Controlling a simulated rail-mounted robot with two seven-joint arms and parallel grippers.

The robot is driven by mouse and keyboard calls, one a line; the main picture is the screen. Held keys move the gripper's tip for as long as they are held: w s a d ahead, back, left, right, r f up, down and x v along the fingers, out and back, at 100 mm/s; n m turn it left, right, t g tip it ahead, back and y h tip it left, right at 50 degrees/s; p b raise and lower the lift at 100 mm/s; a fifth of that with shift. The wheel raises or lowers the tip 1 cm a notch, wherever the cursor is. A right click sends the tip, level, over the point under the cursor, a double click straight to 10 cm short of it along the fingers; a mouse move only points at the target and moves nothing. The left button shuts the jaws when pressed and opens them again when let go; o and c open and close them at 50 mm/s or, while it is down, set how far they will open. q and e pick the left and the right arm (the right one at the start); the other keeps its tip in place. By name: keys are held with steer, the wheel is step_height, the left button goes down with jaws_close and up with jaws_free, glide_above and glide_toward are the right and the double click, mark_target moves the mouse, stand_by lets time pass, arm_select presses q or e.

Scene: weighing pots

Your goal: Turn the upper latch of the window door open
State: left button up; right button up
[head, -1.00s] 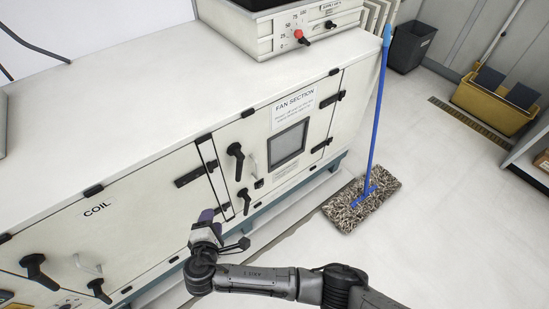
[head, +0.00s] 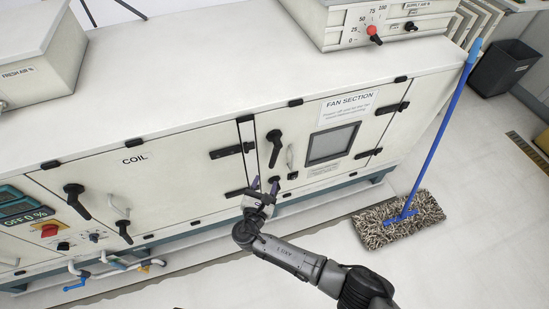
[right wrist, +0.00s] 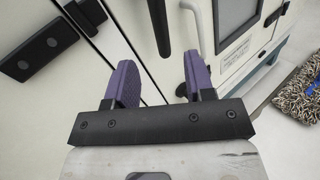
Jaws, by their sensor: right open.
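The window door (head: 345,110), labelled FAN SECTION, is a white panel with a grey window (head: 333,144). Its upper latch (head: 274,148) is a black handle hanging roughly downward near the door's left edge. A lower latch (head: 274,185) sits below it, partly hidden by my gripper. My right gripper (head: 262,186) is in front of the door's lower left, below the upper latch. In the right wrist view, its purple fingers (right wrist: 160,82) are apart and empty. The upper latch's bar (right wrist: 160,28) shows ahead, beyond the fingertips and not between them. My left gripper is not in view.
A white grab handle (head: 290,157) is right of the upper latch. Black hinges (head: 232,150) sit left of the door. A mop (head: 400,219) leans at the cabinet's right end. The COIL panel (head: 135,175) with its handles is left.

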mark_target(273, 160)
steer(key=b+x, duration=0.3)
steer(key=x, duration=0.6)
steer(key=shift+f, duration=0.15)
steer(key=shift+b+x, duration=0.35)
steer(key=shift+x, duration=0.65)
steer(key=shift+c, duration=0.3)
jaws_close()
